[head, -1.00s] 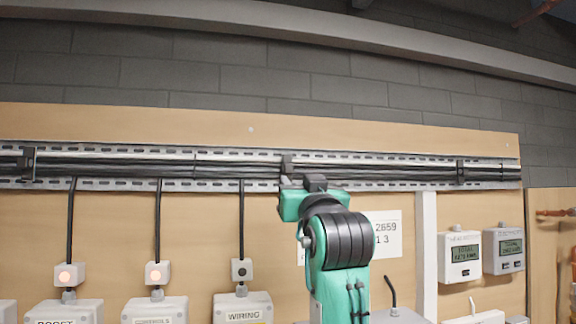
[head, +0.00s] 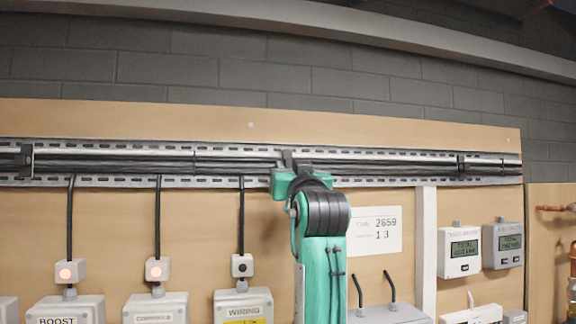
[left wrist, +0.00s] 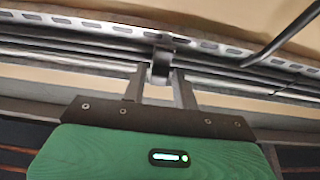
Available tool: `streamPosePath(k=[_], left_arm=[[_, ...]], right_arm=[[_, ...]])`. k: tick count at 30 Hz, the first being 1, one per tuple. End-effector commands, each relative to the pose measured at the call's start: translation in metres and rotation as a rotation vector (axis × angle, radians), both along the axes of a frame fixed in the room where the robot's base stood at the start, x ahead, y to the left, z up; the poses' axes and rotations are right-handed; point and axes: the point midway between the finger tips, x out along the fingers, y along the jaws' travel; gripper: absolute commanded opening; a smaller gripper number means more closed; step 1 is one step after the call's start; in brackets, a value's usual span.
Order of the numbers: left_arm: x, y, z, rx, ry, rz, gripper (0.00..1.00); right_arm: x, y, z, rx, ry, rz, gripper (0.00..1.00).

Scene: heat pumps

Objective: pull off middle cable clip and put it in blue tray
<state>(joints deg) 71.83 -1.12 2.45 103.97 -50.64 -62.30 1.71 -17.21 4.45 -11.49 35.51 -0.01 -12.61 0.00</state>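The middle cable clip (head: 288,158) is a dark bracket over the black cables on the slotted metal rail. In the left wrist view the clip (left wrist: 161,64) stands on the rail between my left gripper's fingertips (left wrist: 159,78). The fingers are open, one on each side, with gaps visible beside the clip. In the head view my left gripper (head: 296,172) is just in front of and below the clip, and partly hides it. My right gripper and the blue tray are not in view.
Other dark clips sit at the rail's left (head: 26,161) and right (head: 461,166). Labelled boxes, including a wiring box (head: 243,305), stand below with cables rising to the rail. Two meters (head: 460,252) hang at the right. The board above the rail is clear.

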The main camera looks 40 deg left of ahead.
Motion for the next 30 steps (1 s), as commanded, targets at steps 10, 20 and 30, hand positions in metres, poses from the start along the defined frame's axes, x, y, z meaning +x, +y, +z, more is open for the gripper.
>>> streamPosePath(k=[10,20,30], left_arm=[[0.0,-0.001,0.0,0.0,0.0,0.0,0.0],[-0.004,-0.006,-0.001,0.0,0.0,-0.001,0.0],[-0.018,-0.021,-0.001,-0.001,-0.001,0.0,0.0]], right_arm=[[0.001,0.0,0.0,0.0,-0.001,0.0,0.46],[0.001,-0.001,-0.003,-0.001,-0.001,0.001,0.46],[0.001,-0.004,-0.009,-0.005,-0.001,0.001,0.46]])
